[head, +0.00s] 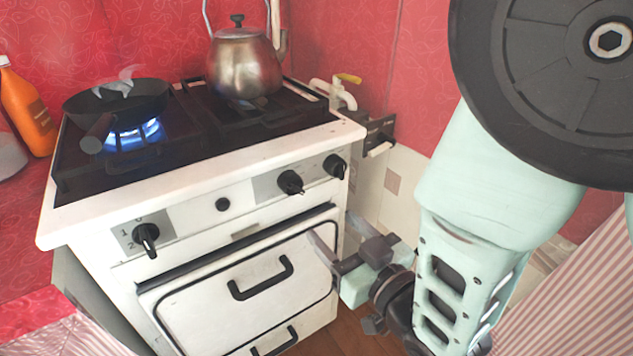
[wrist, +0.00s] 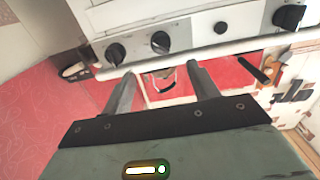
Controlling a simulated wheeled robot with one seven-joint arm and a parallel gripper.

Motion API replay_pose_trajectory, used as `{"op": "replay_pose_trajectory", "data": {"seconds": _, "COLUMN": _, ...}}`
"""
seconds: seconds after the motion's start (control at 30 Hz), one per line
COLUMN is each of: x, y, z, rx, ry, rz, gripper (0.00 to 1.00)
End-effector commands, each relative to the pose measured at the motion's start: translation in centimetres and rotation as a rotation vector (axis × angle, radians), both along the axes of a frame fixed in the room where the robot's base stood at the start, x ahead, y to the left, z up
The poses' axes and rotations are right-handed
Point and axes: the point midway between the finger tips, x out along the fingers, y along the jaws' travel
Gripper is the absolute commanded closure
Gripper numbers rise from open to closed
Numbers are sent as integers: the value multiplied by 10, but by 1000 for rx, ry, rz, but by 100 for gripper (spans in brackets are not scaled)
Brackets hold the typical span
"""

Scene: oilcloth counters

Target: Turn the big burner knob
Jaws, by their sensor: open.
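The white stove's front panel carries black knobs: a left knob (head: 146,237) by printed numbers, a middle-right knob (head: 290,182) and a far-right knob (head: 335,165). I cannot tell which is the big burner's. The wrist view shows the panel upside down, with the far-right knob (wrist: 115,53), middle-right knob (wrist: 160,42) and left knob (wrist: 288,17). My gripper (head: 333,233) is open and empty, in front of the oven's right side, below the two right knobs. In the wrist view my gripper (wrist: 160,72) has its fingers apart, touching no knob.
A pan (head: 115,103) stands over a lit blue flame (head: 134,135) at the left. A kettle (head: 243,68) stands at the back right. The oven door handle (head: 262,278) sticks out below the panel. An orange bottle (head: 28,110) stands left of the stove.

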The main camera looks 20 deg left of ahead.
Motion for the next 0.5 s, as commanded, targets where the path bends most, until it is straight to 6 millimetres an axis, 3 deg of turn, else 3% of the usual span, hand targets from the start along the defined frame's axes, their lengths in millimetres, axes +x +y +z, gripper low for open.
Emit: {"op": "replay_pose_trajectory", "data": {"seconds": 0.5, "x": 67, "y": 79, "z": 1, "rx": 0, "ry": -1, "rz": 1, "gripper": 40}}
